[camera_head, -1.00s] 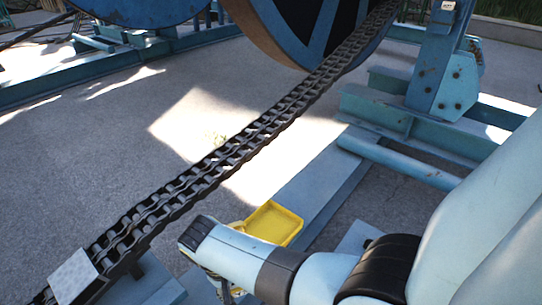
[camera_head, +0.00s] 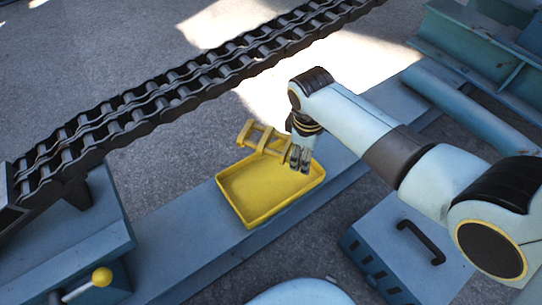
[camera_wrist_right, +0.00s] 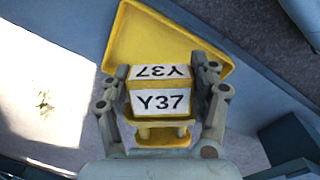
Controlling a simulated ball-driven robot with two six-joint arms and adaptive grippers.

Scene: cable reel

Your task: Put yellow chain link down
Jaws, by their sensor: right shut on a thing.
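The yellow chain link (camera_head: 262,139) is held by my right gripper (camera_head: 301,157) over the far edge of a yellow tray (camera_head: 233,215) in the head view. In the right wrist view the link (camera_wrist_right: 160,103) sits between both fingers of the gripper (camera_wrist_right: 162,90), with white "Y37" labels facing the camera. The tray (camera_wrist_right: 128,40) shows behind it, and its visible floor is empty. I cannot tell whether the link touches the tray rim. My left gripper is not in view.
A dark double-row chain (camera_head: 170,98) runs diagonally behind the tray. The tray lies on a blue beam (camera_head: 165,250). A blue box with a black handle (camera_head: 405,255) stands at the lower right. A yellow-knobbed lever (camera_head: 101,277) is at the lower left.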

